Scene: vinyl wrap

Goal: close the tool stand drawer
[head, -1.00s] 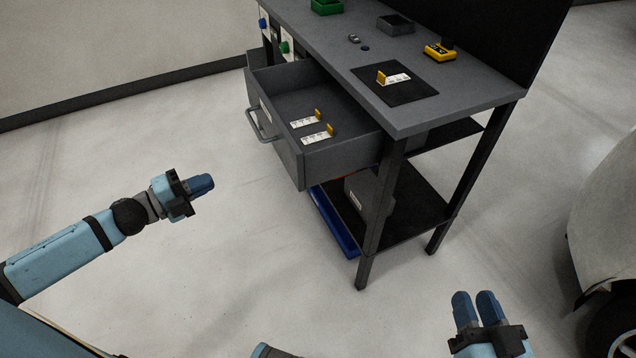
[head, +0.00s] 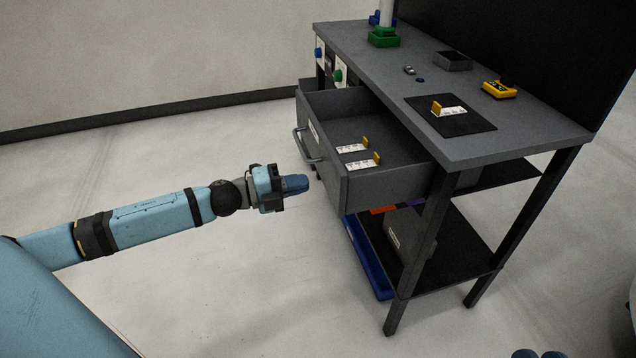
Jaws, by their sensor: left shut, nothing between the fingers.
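The grey tool stand drawer (head: 336,183) is pulled out from the tool stand (head: 470,150). It has a metal handle (head: 304,148) on its front. Two white pieces with yellow tabs (head: 358,160) lie inside it. My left gripper (head: 307,183) is shut and empty. In the picture it is just left of the drawer front, below the handle, with its tips pointing right. A small gap shows between the tips and the drawer front; depth is hard to judge. My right gripper (head: 539,355) shows only its two fingertips, apart, at the bottom edge.
On the stand top are a black mat (head: 468,118), a yellow device (head: 499,90), a green block (head: 384,37) and a dark tray (head: 452,61). The floor left of the stand is clear.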

